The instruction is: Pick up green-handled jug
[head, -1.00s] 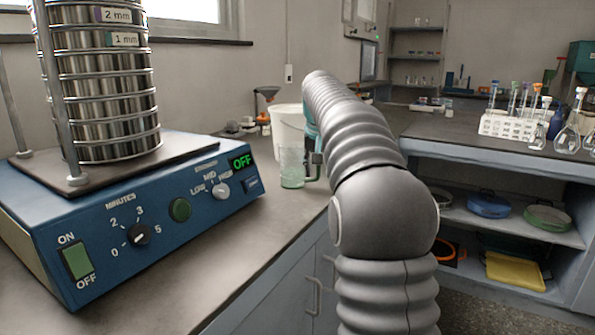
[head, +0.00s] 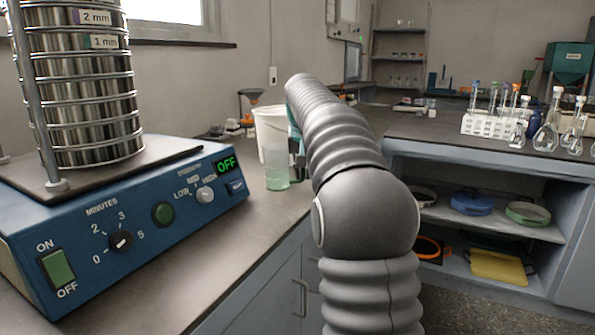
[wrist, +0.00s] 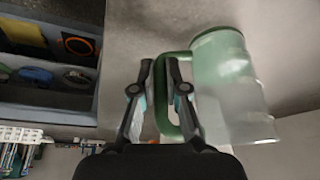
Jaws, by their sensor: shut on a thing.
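The green-handled jug (head: 277,168) is a clear, cloudy vessel with a green lower part. It stands upright at the bench's front edge, to the right of the shaker; whether its base touches the bench is hard to tell. In the wrist view the jug (wrist: 235,95) appears upside down, with its green handle (wrist: 163,100) toward my gripper. My gripper (wrist: 160,70) has one finger on each side of the handle and is shut on it. In the head view my arm hides the gripper and most of the handle.
The blue sieve shaker (head: 130,225) with its sieve stack (head: 90,100) stands left of the jug. A white bucket (head: 268,122) is close behind the jug. A test-tube rack (head: 488,125) and flasks (head: 548,135) stand on the right bench, above open shelves.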

